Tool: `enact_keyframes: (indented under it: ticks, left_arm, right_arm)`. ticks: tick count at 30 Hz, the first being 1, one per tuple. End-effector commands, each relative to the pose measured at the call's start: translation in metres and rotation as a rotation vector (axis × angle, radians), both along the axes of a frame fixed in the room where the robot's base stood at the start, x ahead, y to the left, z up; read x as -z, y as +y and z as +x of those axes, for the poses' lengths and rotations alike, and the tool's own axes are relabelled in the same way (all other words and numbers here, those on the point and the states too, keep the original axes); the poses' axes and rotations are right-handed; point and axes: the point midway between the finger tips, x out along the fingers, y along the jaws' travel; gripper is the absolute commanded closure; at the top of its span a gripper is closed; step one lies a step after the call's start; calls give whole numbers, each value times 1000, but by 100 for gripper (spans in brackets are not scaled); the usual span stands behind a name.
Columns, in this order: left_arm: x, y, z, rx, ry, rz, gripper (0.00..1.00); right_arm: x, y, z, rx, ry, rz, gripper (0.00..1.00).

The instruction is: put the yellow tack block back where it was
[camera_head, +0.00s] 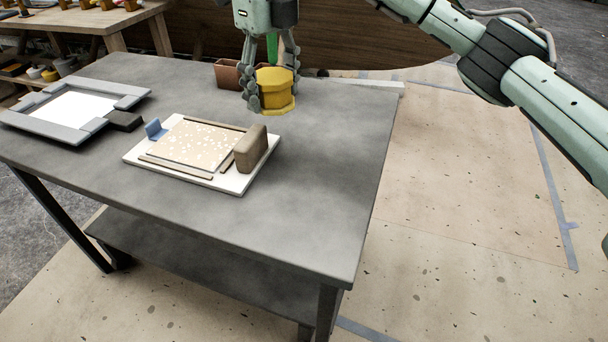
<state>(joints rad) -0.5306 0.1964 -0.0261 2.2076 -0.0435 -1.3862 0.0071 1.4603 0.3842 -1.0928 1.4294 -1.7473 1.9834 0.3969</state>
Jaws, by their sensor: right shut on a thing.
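The yellow tack block (275,90) is in the head view, near the top middle. It has a wide flange at its base and a faceted upper part. My right gripper (270,88) points down from above and is shut on the block, with fingers at its sides. The block appears held above the far right part of the grey table (300,200); the exact height is hard to tell. My left gripper is not in view.
A white board (232,187) with a speckled sheet (195,143), a brown block (250,148) and a blue piece (155,130) lies on the table. A grey frame (75,105) lies at left. A reddish-brown container (227,73) stands behind the gripper. The table's front right is clear.

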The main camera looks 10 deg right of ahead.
Motion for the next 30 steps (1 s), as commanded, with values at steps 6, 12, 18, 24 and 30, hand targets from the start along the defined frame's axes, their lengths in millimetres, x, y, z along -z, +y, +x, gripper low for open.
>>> enact_keyframes:
  ticks: [6, 12, 18, 24, 30]
  left_arm:
    - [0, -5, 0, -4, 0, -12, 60]
    - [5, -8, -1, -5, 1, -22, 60]
    - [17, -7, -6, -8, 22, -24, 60]
    - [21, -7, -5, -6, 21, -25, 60]
    - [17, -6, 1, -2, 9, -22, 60]
  right_arm:
    - [18, -18, -24, 0, 2, 0, 61]
    - [45, -43, -63, 0, 2, 0, 61]
    - [65, -61, -91, 1, 1, -1, 61]
    - [74, -65, -98, 2, 0, 0, 61]
    - [102, -65, -98, 1, 4, -1, 61]
